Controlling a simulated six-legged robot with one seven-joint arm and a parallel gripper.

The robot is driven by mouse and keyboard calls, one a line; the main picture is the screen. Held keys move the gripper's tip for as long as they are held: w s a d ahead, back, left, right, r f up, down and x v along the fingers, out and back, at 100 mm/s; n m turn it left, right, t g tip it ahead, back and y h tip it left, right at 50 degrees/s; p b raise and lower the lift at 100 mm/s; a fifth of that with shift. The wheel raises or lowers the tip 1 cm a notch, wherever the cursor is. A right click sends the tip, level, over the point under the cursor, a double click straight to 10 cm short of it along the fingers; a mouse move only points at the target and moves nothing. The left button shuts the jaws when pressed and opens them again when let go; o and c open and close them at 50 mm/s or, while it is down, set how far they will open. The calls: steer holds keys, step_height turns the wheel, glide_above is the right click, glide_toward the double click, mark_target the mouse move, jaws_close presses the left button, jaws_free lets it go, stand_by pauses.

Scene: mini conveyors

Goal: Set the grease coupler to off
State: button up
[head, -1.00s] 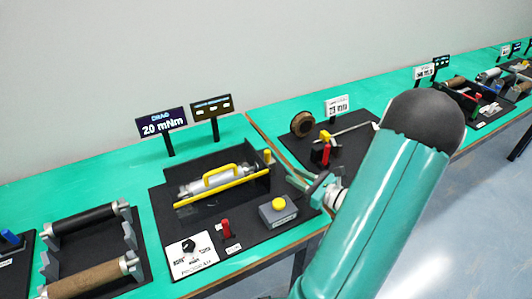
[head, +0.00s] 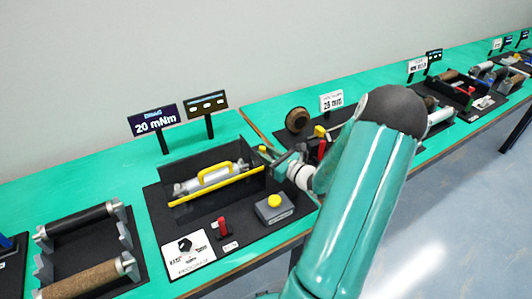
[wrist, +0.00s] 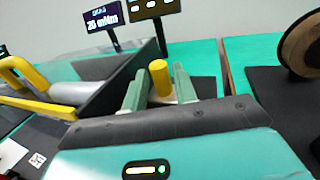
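A short yellow upright knob (wrist: 160,78), possibly the grease coupler, stands at the right end of the black roller station (head: 158,222). No readable label names it. My gripper (wrist: 158,82) is open in the wrist view, with one green finger on each side of the knob and gaps visible between. Whether the fingertips reach fully around it is unclear. In the head view my gripper (head: 272,157) is at the station's right end and mostly hides the knob.
A yellow-handled guard (head: 215,180) covers a grey roller. In front are a yellow button box (head: 274,208), a red switch (head: 222,226) and a dial plate (head: 188,252). A "20 mNm" display (head: 154,121) stands behind. A brown wheel (head: 297,120) is on the neighbouring station.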

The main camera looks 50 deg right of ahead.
steer(key=shift+w, duration=0.35)
jaws_close()
steer(key=shift+s+d, duration=0.3)
steer(key=shift+d, duration=0.5)
steer(key=shift+s+d, duration=0.25)
steer(key=shift+d, duration=0.55)
jaws_free()
steer(key=shift+d, duration=0.1)
steer(key=s, duration=1.3)
steer(key=shift+s, duration=0.4)
